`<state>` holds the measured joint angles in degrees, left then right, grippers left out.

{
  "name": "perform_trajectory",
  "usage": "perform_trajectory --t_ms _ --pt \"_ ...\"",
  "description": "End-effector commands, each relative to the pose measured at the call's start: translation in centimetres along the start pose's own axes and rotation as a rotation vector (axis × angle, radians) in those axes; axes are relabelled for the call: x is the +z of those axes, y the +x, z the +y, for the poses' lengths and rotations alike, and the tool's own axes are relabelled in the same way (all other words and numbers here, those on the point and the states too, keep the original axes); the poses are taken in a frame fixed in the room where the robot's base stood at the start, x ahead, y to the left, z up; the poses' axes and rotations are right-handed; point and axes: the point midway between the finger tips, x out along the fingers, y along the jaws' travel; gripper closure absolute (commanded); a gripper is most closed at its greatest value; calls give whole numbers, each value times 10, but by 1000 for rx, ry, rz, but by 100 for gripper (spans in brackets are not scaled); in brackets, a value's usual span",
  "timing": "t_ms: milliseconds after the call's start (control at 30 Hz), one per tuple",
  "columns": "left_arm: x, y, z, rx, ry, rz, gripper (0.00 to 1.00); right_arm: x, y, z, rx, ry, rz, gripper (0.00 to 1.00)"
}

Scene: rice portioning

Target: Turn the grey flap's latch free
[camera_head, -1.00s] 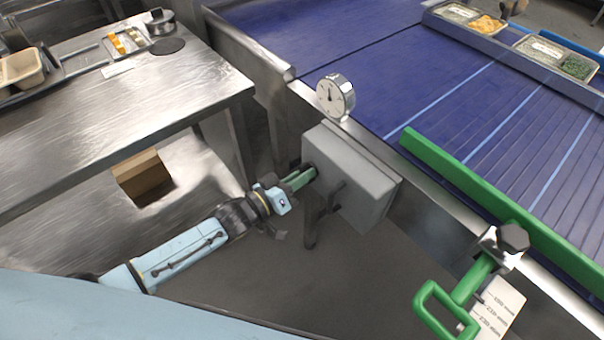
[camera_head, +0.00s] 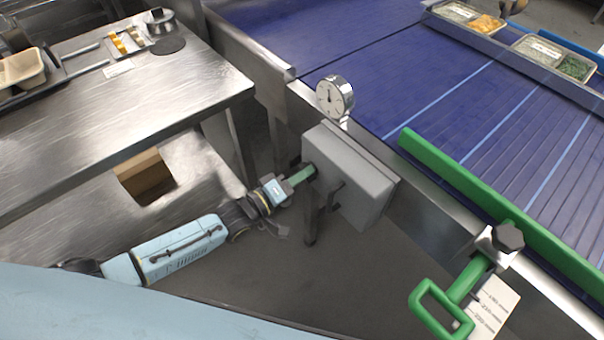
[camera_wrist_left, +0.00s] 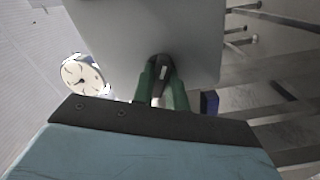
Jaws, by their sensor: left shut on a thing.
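The grey flap (camera_head: 352,180) is the face of a box on the conveyor's near side, with a dark handle on it. My left gripper (camera_head: 309,172) reaches it from the left, its green fingers at the flap's left edge. In the left wrist view, the gripper (camera_wrist_left: 161,78) is shut on a dark latch (camera_wrist_left: 162,63) with a light mark, in front of the grey flap (camera_wrist_left: 110,35). The fingers partly hide the latch. My right gripper is not in view.
A round dial (camera_head: 335,96) stands just above the box. A green rail (camera_head: 480,185) and green handle (camera_head: 440,308) lie to the right. The blue conveyor (camera_head: 400,60) is behind. A steel table (camera_head: 130,110) stands left, with a cardboard box (camera_head: 144,175) below.

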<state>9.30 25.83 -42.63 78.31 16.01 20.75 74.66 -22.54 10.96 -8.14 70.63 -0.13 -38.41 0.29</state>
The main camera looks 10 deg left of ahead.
Motion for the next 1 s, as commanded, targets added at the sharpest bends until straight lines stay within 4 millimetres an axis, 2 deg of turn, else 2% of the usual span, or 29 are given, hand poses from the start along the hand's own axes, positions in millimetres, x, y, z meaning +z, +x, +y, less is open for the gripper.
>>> perform_trajectory --t_ms 233,467,700,867,900,1000 --pt "0 0 0 0 -255 -1 100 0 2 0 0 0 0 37" --pt "0 0 0 0 -276 0 100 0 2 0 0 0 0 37" --pt "0 0 0 0 -444 -1 100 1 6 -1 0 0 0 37" --pt "0 0 0 -1 -447 0 100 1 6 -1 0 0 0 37" --pt "0 0 0 -1 -446 0 80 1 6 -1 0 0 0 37" --pt "0 0 0 -1 -446 0 67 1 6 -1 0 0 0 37"
